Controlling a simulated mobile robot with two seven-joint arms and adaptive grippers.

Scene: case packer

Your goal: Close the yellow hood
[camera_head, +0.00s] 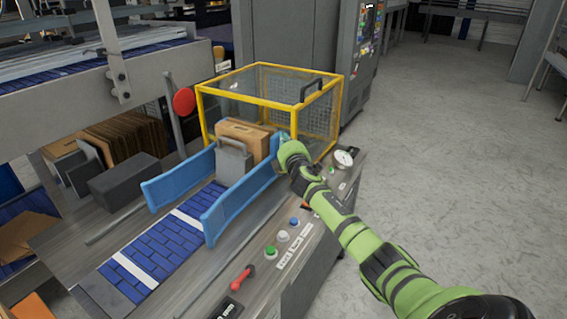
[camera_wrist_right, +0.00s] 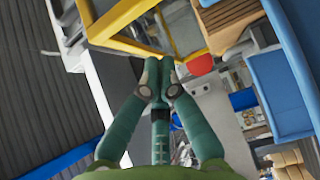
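The yellow hood (camera_head: 249,100) is a box-shaped yellow frame with clear and mesh panels, standing over the far end of the conveyor. A dark handle (camera_head: 311,88) sits on its upper edge. My right gripper (camera_head: 284,139) is at the hood's lower near side, beside the end of a blue guide rail. In the right wrist view its fingertips (camera_wrist_right: 161,66) are together, with a yellow frame bar (camera_wrist_right: 125,46) just beyond them. I cannot tell whether they touch the bar. I see nothing between the fingers. My left gripper is out of view.
A cardboard box (camera_head: 243,136) and a grey bracket (camera_head: 234,163) stand between blue guide rails (camera_head: 178,180). A control panel with a green button (camera_head: 270,252) and a red lever (camera_head: 243,278) lies along the near edge. A gauge (camera_head: 344,158) is right of the hood. The floor at right is clear.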

